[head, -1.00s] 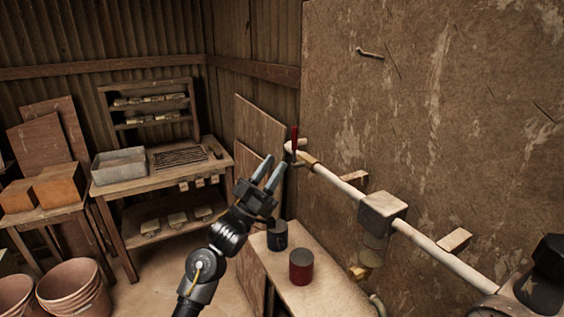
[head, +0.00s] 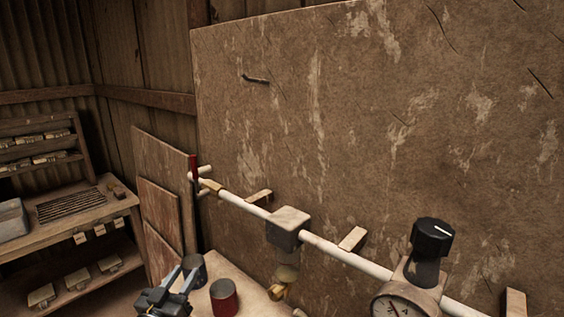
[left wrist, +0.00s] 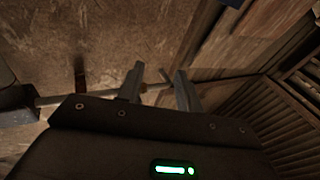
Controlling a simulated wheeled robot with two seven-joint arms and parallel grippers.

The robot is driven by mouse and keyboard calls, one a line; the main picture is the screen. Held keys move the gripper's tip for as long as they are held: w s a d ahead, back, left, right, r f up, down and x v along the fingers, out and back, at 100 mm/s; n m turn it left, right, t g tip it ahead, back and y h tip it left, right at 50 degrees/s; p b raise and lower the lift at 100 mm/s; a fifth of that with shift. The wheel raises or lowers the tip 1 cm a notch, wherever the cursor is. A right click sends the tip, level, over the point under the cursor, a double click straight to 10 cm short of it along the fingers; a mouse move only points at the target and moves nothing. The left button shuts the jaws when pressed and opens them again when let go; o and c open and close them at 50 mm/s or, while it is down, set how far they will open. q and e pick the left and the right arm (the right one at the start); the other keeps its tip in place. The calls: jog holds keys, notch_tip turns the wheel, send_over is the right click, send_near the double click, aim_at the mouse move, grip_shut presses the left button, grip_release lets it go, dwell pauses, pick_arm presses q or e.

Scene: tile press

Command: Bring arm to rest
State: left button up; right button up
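My left gripper (head: 187,270) is low in the head view, in front of the bench by the wall panel. Its two fingers are apart with nothing between them. In the left wrist view the left gripper (left wrist: 158,82) also shows open and empty, with the pipe beyond the fingers. The white pipe (head: 345,257) runs along the panel. A red lever (head: 194,168) stands upright at its left end, above and apart from the gripper. My right gripper is not in view.
A dark cup (head: 193,265) and a red can (head: 224,297) stand close to the left gripper. A grey box (head: 288,222), a black knob (head: 432,238) and a round gauge (head: 392,306) sit along the pipe. A wooden table (head: 105,208) is at the left.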

pick_arm(q)
jog(key=s+f+g+y, duration=0.3)
jog(key=s+f+g, duration=0.5)
jog(key=s+f, duration=0.7)
jog(key=s+f+g, duration=0.4)
jog(key=s, duration=0.5)
jog(key=s+f+g, duration=0.4)
jog(key=s, duration=0.5)
notch_tip(320, 180, down, 27)
jog(key=s, duration=0.2)
jog(key=s+a+f+m+g, duration=0.1)
jog(key=s+a+f+g, duration=0.1)
jog(key=s+f, duration=1.2)
jog(key=shift+s+f+y, duration=0.2)
jog(key=shift+s+y, duration=0.2)
jog(key=shift+s, duration=0.6)
jog(key=shift+o, duration=0.2)
jog(key=shift+a, duration=0.1)
